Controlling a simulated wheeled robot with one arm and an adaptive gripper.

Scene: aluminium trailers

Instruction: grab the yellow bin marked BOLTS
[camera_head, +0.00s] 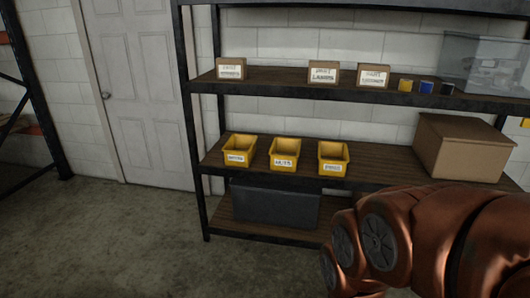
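Three yellow open-top bins stand in a row on the middle shelf (380,177) of a dark metal rack. Each has a white front label. The left bin (239,147) has a label too small to read surely. The middle bin (284,151) seems to read NUTS. The right bin (333,154) has a short, blurred label. I cannot tell which bin is marked BOLTS. My copper-coloured arm fills the lower right, in front of the rack's lower right part. My gripper is not in view.
A cardboard box (460,148) stands right of the bins, with bare shelf between. A dark grey crate (274,207) sits on the bottom shelf. Small boxes, cans and a clear tub (484,66) are on the shelf above. Floor is clear at left, before a white door (137,90).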

